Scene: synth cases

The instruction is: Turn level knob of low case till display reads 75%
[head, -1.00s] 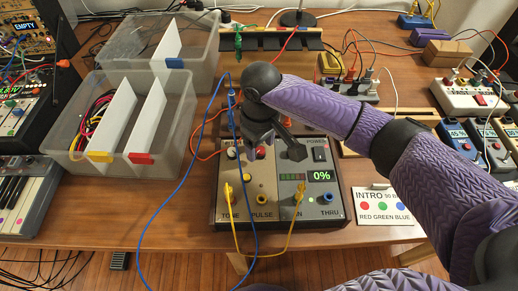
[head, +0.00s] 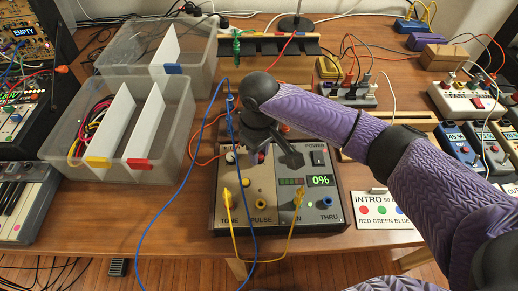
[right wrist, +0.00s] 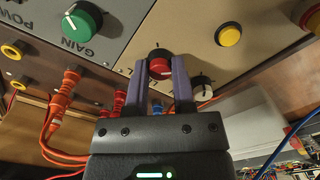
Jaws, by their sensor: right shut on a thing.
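The low case (head: 345,212) stands near the table's front edge. Its green display (head: 320,181) reads 0%. My right gripper (head: 258,152) reaches down over the case's upper face and hides part of its knobs and labels. In the right wrist view, its two purple fingers (right wrist: 160,70) are shut on a red knob (right wrist: 160,60), one finger on each side. The knob's label is not readable. A white knob (right wrist: 202,88) sits just beside the right finger, and a green knob marked GAIN (right wrist: 82,20) is at upper left. My left gripper is not in view.
A blue cable (head: 183,178) hangs across the case's left side, and a yellow cable (head: 237,246) loops along its front. Clear bins (head: 175,140) stand to the left. A label card (head: 385,210) stands at the right.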

